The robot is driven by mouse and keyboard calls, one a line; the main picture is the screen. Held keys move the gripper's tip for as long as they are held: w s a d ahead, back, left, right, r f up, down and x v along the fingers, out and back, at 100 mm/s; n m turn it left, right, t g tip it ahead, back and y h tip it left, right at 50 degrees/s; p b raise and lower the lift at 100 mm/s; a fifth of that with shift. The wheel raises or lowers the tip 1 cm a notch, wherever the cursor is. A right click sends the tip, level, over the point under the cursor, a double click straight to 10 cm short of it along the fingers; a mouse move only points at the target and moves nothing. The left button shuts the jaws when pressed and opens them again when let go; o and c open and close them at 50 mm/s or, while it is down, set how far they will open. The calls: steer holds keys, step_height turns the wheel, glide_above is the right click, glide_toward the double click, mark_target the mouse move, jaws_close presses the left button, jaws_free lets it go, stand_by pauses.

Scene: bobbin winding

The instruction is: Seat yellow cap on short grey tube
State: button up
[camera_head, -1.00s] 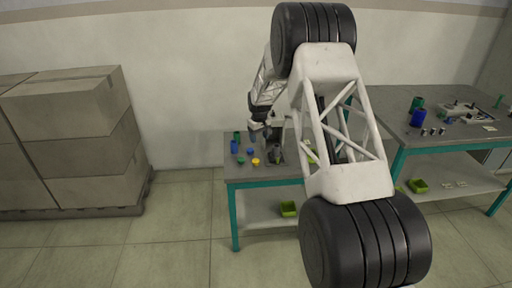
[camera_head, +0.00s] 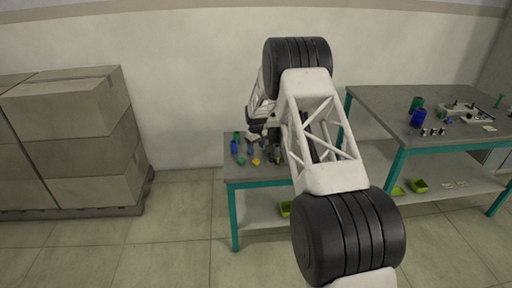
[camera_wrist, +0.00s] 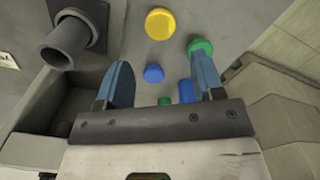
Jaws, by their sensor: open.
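The yellow cap (camera_wrist: 159,24) lies on the grey table at the top of the wrist view, beyond my fingertips; in the head view it (camera_head: 255,161) is near the table's front edge. A short grey tube (camera_wrist: 66,45) stands on a dark square base at upper left in the wrist view, left of my gripper. Nothing yellow is on its open end. My gripper (camera_wrist: 160,58) is open, its two blue fingers apart. It holds nothing. In the head view my arm hides part of the table and I cannot make out the tube clearly.
A blue cap (camera_wrist: 154,73) lies between the lines of my fingers. A green cap (camera_wrist: 200,46) is by the right fingertip. A blue tube (camera_wrist: 186,90) is partly hidden behind that finger. A grey open box (camera_wrist: 35,110) is at left. Bare table surrounds the yellow cap.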

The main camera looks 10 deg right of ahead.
mark_target(256, 160)
steer(key=shift+f, duration=0.2)
steer(key=shift+f, duration=3.55)
steer(key=c, duration=0.6)
steer(key=shift+r, duration=0.1)
steer(key=shift+r, duration=2.4)
